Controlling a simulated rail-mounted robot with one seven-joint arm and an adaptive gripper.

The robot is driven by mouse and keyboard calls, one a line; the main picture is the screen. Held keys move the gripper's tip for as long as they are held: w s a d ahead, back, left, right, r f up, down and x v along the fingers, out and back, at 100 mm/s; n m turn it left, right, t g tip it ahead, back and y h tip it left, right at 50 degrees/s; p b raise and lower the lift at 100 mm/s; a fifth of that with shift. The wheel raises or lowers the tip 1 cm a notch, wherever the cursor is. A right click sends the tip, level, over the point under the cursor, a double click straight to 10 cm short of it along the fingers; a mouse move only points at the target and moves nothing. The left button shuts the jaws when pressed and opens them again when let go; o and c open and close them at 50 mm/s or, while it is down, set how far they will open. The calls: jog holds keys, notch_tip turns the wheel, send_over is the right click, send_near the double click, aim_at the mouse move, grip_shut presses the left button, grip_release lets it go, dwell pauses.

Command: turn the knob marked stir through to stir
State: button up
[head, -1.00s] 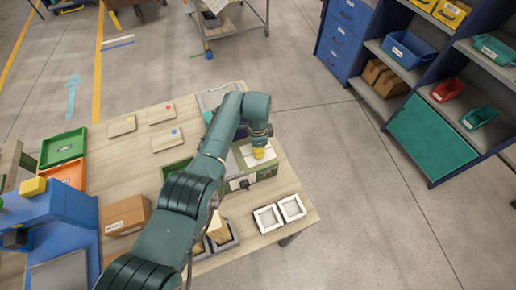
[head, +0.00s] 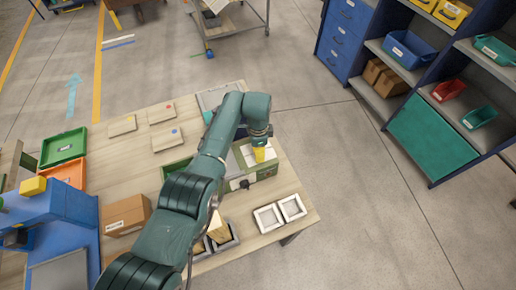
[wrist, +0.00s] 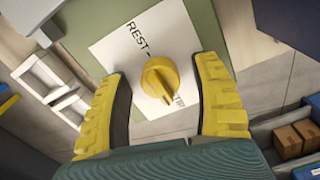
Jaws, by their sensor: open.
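The yellow round knob (wrist: 160,79) sits on a white label plate (wrist: 112,48) on the green machine (wrist: 195,14). REST is printed at the plate's upper part. Lettering near the lower right is partly covered by the knob and a finger; I cannot read it fully. My gripper (wrist: 162,72) is open, with one yellow finger on each side of the knob and visible gaps between. In the head view my gripper (head: 260,154) is over the machine's white plate (head: 248,158), and the knob is hidden there.
A cardboard box (head: 126,214) stands at left. The floor right of the table is clear.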

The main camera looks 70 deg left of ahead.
notch_tip(320, 180, up, 12)
dwell(0.4)
dwell(0.4)
